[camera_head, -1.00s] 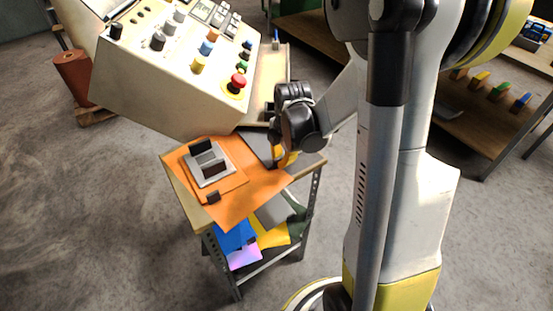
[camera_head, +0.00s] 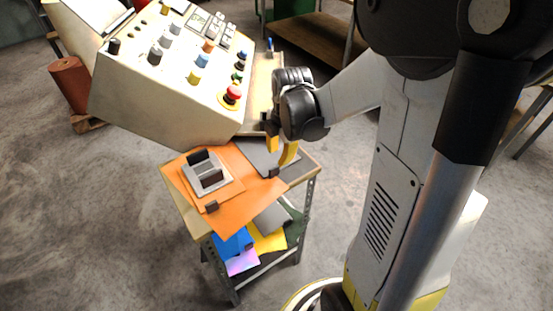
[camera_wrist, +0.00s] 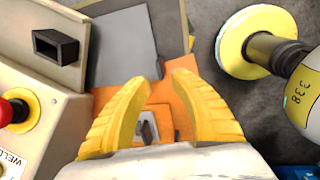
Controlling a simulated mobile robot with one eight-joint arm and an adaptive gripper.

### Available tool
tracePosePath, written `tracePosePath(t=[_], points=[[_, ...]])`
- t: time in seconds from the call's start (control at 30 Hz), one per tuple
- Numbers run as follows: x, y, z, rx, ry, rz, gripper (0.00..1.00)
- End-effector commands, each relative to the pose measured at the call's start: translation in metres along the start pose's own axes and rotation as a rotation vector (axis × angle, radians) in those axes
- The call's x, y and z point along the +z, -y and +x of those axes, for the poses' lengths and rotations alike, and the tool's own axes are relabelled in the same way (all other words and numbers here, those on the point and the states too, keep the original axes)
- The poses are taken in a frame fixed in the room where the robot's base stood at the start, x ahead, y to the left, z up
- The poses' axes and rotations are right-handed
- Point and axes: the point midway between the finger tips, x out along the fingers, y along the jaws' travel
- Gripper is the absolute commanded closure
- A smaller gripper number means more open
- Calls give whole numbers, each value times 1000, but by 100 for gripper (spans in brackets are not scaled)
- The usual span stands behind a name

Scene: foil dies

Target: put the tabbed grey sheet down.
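The tabbed grey sheet (camera_head: 256,154) lies flat on the small table (camera_head: 305,168), beside and partly along the edge of the orange sheet. Its small dark tab (camera_head: 273,172) is at the near side. In the wrist view the grey sheet (camera_wrist: 122,45) shows ahead of the fingers, with the dark tab (camera_wrist: 159,68) between and just beyond the fingertips. My gripper (camera_head: 281,152) is over the sheet's right part. Its yellow fingers are spread apart with nothing between them, as the wrist view (camera_wrist: 158,84) also shows.
An orange sheet (camera_head: 240,205) with a grey die block (camera_head: 207,175) covers the table's left part. A control panel box (camera_head: 150,95) with a red button (camera_head: 232,93) stands close at the left. Coloured sheets (camera_head: 240,262) lie on the shelf below. A reddish roll (camera_head: 70,85) stands behind.

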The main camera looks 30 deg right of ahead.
Motion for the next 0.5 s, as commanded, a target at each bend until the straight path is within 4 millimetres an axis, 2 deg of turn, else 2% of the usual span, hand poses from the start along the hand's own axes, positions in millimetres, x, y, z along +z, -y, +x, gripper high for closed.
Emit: tracePosePath(t=[0.03, 0.1, 0.33, 0.43, 0.5], points=[[0, 0, -13, 0, 0, 0, 73], [0, 0, -24, 0, 0, 0, 73], [-7, 2, -47, 14, 4, 52, 73], [-24, 6, -66, 57, 12, 209, 73], [-42, 13, -85, 107, 9, 380, 73]])
